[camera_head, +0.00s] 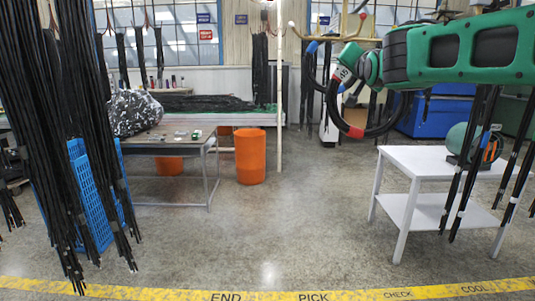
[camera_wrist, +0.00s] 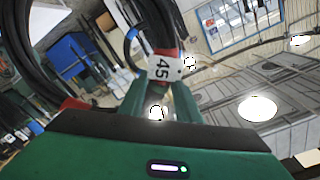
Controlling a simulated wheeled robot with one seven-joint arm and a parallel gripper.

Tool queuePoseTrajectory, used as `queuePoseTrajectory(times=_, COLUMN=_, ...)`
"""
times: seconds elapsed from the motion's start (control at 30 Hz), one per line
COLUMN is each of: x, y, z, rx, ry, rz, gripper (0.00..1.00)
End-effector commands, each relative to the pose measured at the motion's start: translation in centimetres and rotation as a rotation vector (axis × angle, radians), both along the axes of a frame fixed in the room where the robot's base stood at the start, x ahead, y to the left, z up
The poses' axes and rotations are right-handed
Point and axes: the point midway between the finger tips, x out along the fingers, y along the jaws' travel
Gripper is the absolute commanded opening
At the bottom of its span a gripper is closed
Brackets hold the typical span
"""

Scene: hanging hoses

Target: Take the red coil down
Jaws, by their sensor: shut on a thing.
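The red coil is a loop of black hose (camera_head: 333,112) with a red band at its lower side and a white tag (camera_head: 342,73) near its top. In the wrist view its tag reads 45 (camera_wrist: 163,68), with red tape beside it. My gripper (camera_head: 352,66) comes in from the right and is shut on the coil at the tag; its green fingers show in the wrist view (camera_wrist: 158,88). The coil hangs below a brass rack (camera_head: 330,36) with knobbed arms. Whether it still touches a rack arm, I cannot tell.
Blue-banded hoses (camera_head: 313,47) hang just left of the coil. A white table (camera_head: 415,160) with a green-and-orange object (camera_head: 485,147) stands below my arm. Hanging black hoses (camera_head: 70,120) fill the left. An orange bin (camera_head: 250,156) stands mid-left. The middle floor is clear.

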Motion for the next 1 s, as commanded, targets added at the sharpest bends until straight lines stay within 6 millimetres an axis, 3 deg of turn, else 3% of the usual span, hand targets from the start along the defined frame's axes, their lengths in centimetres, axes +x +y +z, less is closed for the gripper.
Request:
queuePoseTrajectory(times=0.1, x=0.2, y=-0.8, z=-6.0, rx=-0.003, ry=0.006, rz=0.003, gripper=0.00)
queuePoseTrajectory(times=0.5, x=1.0, y=-3.2, z=-24.7, rx=-0.002, ry=0.009, rz=0.018, gripper=0.00)
queuePoseTrajectory(times=0.7, x=1.2, y=-4.0, z=-31.8, rx=-0.002, ry=0.007, rz=0.024, gripper=0.00)
queuePoseTrajectory(times=1.0, x=1.6, y=-5.1, z=-40.3, rx=-0.001, ry=0.003, rz=0.032, gripper=0.00)
